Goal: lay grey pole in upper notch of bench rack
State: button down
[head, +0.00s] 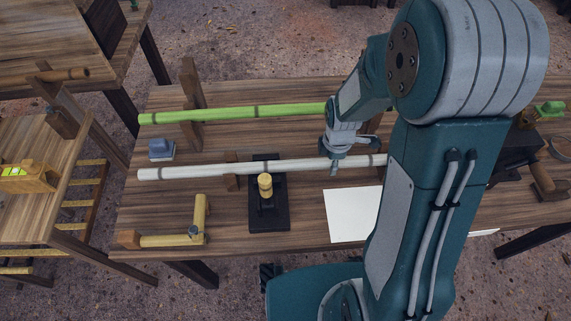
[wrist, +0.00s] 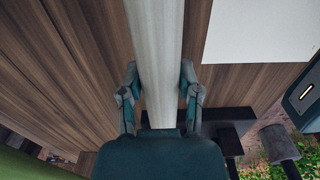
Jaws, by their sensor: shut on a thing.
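The grey pole (head: 205,171), pale with darker bands, lies nearly level across the bench in the head view. In the wrist view the pole (wrist: 157,35) runs straight away between the fingers. My gripper (head: 335,163) is shut on it right of its middle; its fingers flank the pole in the wrist view (wrist: 160,85). The wooden bench rack (head: 191,88) shows an upright at the back left. A shorter wooden piece (head: 232,182) shows at the pole; I cannot tell whether they touch. My arm hides much of the rack's right side and the pole's right end region.
A green pole (head: 228,112) lies behind, across the back upright. Dark tools stand at right.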

jog(key=shift+r, duration=2.85)
notch_tip(320, 180, up, 13)
jog(key=w, duration=2.4)
jog(key=shift+w, duration=0.25)
dwell(1.4)
dwell(0.4)
